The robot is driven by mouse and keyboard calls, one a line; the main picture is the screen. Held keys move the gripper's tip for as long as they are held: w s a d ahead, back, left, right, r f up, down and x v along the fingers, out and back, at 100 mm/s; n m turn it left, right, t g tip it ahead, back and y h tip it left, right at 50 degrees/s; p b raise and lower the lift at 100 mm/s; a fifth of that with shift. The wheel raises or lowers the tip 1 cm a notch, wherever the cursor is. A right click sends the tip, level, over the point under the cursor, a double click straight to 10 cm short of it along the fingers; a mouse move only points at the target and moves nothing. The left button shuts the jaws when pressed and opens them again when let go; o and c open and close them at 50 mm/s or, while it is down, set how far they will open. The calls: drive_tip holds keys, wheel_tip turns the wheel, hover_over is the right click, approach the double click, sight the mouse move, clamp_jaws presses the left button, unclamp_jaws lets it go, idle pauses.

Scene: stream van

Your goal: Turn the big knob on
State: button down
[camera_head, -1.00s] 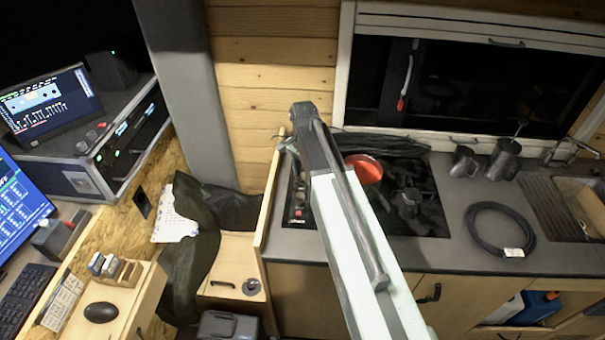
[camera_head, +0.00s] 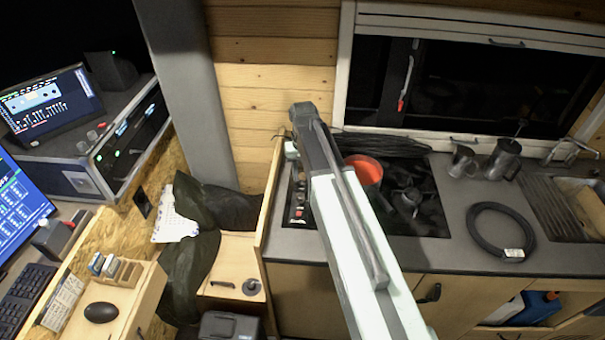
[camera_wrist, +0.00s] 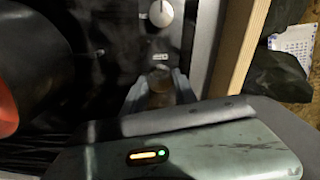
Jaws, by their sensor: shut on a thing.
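A knob (camera_wrist: 160,82) sits between the fingers of my gripper (camera_wrist: 159,92) in the wrist view. The fingers are shut on its sides. The fingers and the wrist housing hide part of the knob, so I cannot read its turned position. A pale round knob (camera_wrist: 160,13) stands apart, farther up the same dark panel, with a small label between the two. In the head view the knob strip (camera_head: 298,196) runs along the left edge of the black stove (camera_head: 432,222). My arm hides most of the gripper there.
An orange-red pan (camera_head: 365,168) and a dark pot (camera_head: 407,198) stand on the stove, right of my arm. A wooden partition (camera_head: 268,205) rises close on the left of the knobs. A coiled black cable (camera_head: 478,228) lies on the counter to the right.

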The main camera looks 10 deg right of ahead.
sight(303, 176)
drive_tip(key=n, duration=0.3)
drive_tip(key=shift+n, duration=2.2)
drive_tip(key=c, duration=1)
unclamp_jaws()
drive_tip(key=shift+r, duration=0.1)
wheel_tip(303, 176, up, 8)
drive_tip(key=p, duration=0.8)
drive_tip(key=shift+f, duration=0.2)
